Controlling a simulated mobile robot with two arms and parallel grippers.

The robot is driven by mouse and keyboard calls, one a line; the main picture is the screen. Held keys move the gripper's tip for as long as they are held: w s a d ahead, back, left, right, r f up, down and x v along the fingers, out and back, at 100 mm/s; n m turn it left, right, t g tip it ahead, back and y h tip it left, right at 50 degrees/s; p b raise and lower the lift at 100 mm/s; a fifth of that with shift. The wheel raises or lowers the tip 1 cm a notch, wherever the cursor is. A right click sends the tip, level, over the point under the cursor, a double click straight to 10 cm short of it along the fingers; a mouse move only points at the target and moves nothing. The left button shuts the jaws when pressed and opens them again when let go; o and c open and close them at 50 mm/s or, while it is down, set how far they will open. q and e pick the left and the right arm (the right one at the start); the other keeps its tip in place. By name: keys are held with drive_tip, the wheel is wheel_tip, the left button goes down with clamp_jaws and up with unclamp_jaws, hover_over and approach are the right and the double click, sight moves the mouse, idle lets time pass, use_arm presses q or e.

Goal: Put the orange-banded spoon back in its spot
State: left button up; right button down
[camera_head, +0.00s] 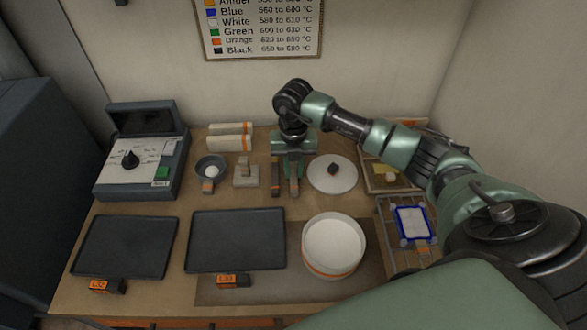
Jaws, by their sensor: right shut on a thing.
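My right gripper (285,186) points down over the back middle of the table. It is shut on a thin, narrow thing, apparently the orange-banded spoon (276,186), with little of it showing between and beside the fingers. Its bowl end and the exact grip cannot be made out. A small pale stand (246,173) is just left of the gripper. A dark bowl with white contents (210,168) and an orange tag stands farther left. My left gripper is not in view.
A white lid with a dark knob (332,175) lies right of the gripper. A white orange-striped pot (333,247) and two dark trays (125,246) stand in front. A control box (140,155) is at left, orange-striped rolls (230,129) behind, and a wire rack (402,252) at right.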

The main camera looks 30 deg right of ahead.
drive_tip(key=shift+f, duration=0.15)
drive_tip(key=c, duration=1.2)
unclamp_jaws()
